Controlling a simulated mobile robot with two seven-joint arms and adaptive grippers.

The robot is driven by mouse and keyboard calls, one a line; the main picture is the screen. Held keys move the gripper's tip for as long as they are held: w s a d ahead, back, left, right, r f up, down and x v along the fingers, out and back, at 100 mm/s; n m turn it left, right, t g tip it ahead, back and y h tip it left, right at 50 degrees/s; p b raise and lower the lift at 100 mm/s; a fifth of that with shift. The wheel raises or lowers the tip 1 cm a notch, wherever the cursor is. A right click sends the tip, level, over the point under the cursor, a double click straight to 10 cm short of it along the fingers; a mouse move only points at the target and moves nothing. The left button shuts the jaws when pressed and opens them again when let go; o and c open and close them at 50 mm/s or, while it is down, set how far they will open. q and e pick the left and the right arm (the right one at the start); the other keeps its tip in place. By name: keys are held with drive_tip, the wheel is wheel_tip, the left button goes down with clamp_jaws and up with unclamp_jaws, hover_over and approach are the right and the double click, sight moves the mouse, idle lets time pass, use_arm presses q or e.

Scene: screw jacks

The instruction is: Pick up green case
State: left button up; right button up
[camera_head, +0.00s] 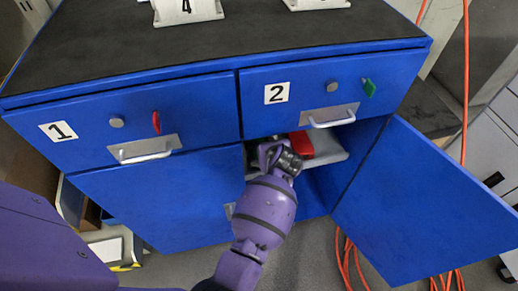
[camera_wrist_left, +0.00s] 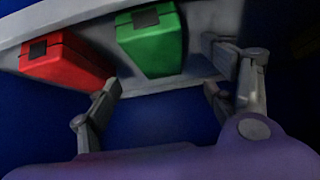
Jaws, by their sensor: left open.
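The green case (camera_wrist_left: 152,48) lies on a light grey shelf (camera_wrist_left: 90,20) in the left wrist view, beside a red case (camera_wrist_left: 62,58). My left gripper (camera_wrist_left: 162,90) is open, its fingers spread in front of the green case, with nothing between them. In the head view the left gripper (camera_head: 280,156) reaches into the open lower right compartment, at the shelf's edge. The red case (camera_head: 301,145) shows just right of it. The green case is hidden there, apparently behind the gripper. My right gripper is not in view.
The blue cabinet has closed drawers marked 1 (camera_head: 88,142) and 2 (camera_head: 305,112) above. Drawer 2's handle (camera_head: 331,122) is close over the gripper. The open blue door (camera_head: 425,205) stands to the right. Orange cables (camera_head: 350,262) lie on the floor.

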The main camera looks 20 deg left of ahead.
use_arm(q)
drive_tip(key=b+x, duration=0.1)
drive_tip(key=x, duration=0.5)
drive_tip(key=shift+w+f, duration=0.25)
drive_tip(key=shift+f, duration=0.1)
drive_tip(key=shift+r, duration=0.1)
drive_tip(key=c, duration=1.7)
